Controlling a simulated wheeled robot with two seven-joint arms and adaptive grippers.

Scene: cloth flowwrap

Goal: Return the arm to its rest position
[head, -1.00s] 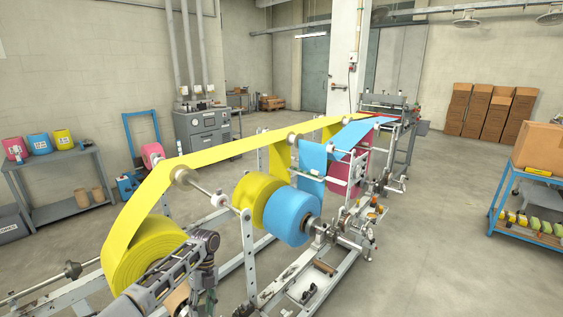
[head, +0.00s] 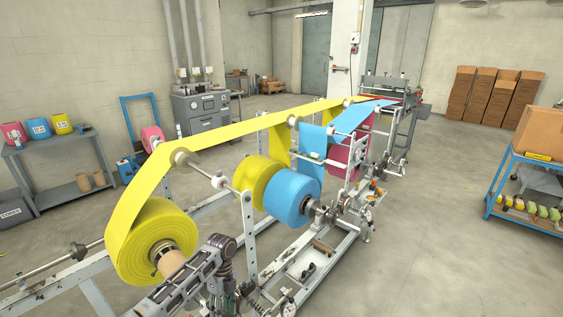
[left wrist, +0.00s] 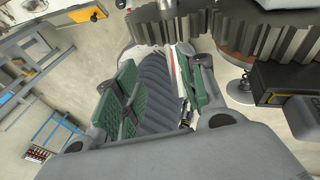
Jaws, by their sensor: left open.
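My left arm (head: 185,283) comes in at the bottom of the head view, in front of the large yellow film roll (head: 145,225). Its wrist bends down towards the lower picture edge. My left gripper (left wrist: 165,75) is open in the left wrist view, its green-padded fingers spread apart. A dark ribbed grey surface shows between the fingers; I cannot tell what it is or see anything gripped. My right gripper is not in view.
The wrapping machine's frame (head: 250,240) carries a blue roll (head: 292,192) and a smaller yellow roll (head: 252,176), close beyond my arm. A grey shelf table (head: 60,165) stands left, a blue cart (head: 530,190) right. Open floor (head: 430,240) lies between machine and cart.

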